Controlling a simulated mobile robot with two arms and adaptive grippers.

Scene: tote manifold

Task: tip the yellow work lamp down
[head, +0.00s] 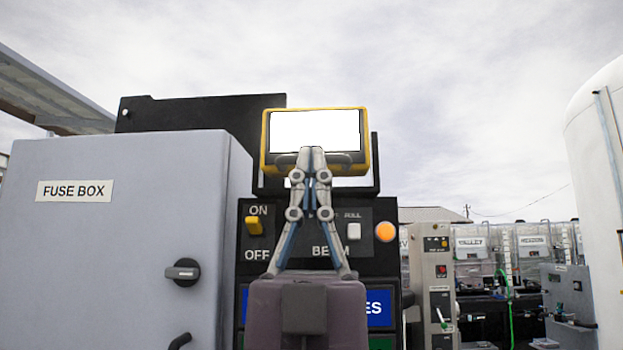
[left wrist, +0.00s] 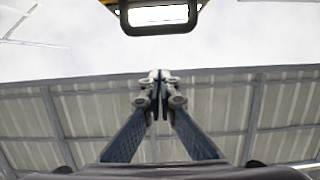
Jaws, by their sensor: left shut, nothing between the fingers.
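The yellow work lamp (head: 268,128) is on top of the black panel in the head view, with its lit white face turned toward me. My left gripper (head: 312,152) is shut and empty, pointing up, with its fingertips overlapping the lamp's lower edge in the picture. In the left wrist view the lamp (left wrist: 160,28) is at the top, and the shut fingertips of the gripper (left wrist: 160,76) are below it with a gap of sky between. Whether they touch the lamp in depth I cannot tell. My right gripper is not in view.
A grey fuse box (head: 110,250) with a black knob stands close on the left. The black panel has a yellow ON/OFF switch (head: 254,225), a white switch (head: 354,231) and an orange light (head: 385,231). Equipment racks and a white tank (head: 600,160) are at the right.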

